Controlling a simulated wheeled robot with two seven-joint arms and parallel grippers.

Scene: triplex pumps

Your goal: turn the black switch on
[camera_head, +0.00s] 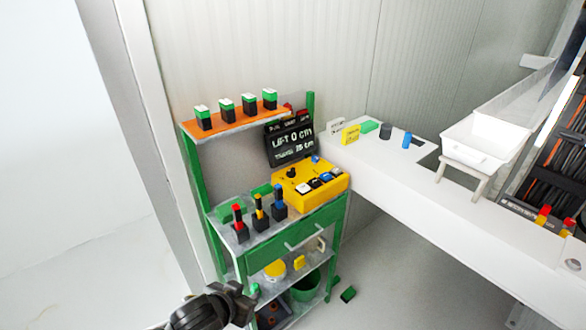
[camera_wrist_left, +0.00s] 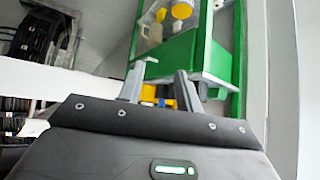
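A yellow control box (camera_head: 312,193) sits on the green shelf unit's worktop. A small black knob (camera_head: 291,173) stands on its upper left part. My right gripper is not in view.
The green shelf unit (camera_head: 335,232) holds three black blocks with coloured handles (camera_head: 258,214) left of the box, and several green-topped blocks above. A dark display (camera_head: 290,140) stands behind the box. A white counter (camera_head: 440,205) extends right. Floor at left is clear.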

